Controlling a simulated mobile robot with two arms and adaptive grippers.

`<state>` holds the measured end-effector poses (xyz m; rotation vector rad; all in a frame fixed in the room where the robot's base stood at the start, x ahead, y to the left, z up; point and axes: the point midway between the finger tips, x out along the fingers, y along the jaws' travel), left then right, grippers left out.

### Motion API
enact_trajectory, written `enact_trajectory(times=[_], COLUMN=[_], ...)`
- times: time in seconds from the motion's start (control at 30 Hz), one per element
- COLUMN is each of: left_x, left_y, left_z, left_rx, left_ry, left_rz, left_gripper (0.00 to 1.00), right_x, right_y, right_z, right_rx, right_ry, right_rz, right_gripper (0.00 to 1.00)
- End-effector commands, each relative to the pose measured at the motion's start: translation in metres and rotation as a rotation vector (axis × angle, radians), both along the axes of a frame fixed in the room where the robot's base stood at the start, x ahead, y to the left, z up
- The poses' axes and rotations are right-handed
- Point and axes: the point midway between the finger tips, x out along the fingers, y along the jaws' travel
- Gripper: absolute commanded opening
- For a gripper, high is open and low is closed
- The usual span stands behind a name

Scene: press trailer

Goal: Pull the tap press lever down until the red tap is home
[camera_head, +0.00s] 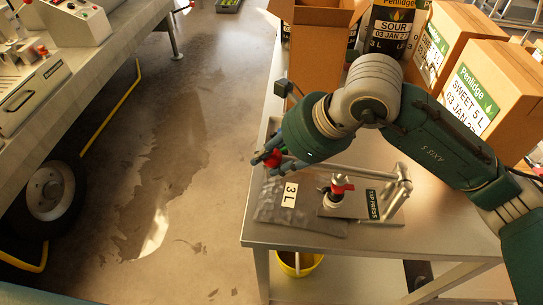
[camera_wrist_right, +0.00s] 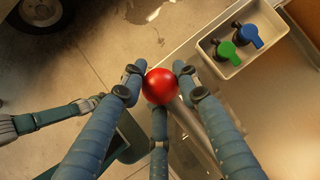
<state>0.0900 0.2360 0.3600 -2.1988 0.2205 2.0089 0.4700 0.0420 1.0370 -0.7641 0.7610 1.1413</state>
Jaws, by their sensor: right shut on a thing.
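My right gripper (camera_head: 266,160) is shut on the red ball knob (camera_wrist_right: 160,86) of the press lever, with blue fingers around it in the right wrist view. The knob also shows between the fingers in the head view (camera_head: 273,158). The metal lever (camera_head: 355,173) runs right from there to the post of the tap press (camera_head: 374,205). Whether the tap touches or is seated in the neck is unclear. My left gripper is not in view.
The press stands on a metal table (camera_head: 440,222). Cardboard boxes (camera_head: 490,95) and a dark SOUR container (camera_head: 391,28) stand behind. A tray (camera_wrist_right: 238,47) holds a green and a blue tap. Left of the table is open floor, then a wheeled trailer (camera_head: 40,100).

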Motion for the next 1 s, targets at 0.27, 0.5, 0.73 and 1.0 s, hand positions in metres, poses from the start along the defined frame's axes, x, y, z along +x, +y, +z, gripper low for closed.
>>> enact_trajectory(times=[0.27, 0.5, 0.73, 1.0], left_x=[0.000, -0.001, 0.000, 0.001], left_y=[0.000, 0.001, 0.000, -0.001], left_z=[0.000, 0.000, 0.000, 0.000], left_rx=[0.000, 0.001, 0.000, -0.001], left_ry=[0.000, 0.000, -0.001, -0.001], left_rz=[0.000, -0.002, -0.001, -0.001], left_gripper=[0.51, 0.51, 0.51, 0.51], right_x=[0.000, 0.000, -0.005, -0.019], right_y=[-0.001, -0.001, -0.013, -0.043], right_z=[-0.001, 0.000, 0.022, 0.070], right_rx=[-0.003, -0.002, -0.001, -0.001], right_ry=[0.004, 0.002, -0.003, -0.003], right_rz=[-0.001, -0.001, -0.001, -0.003], right_gripper=[0.50, 0.50, 0.50, 0.50])
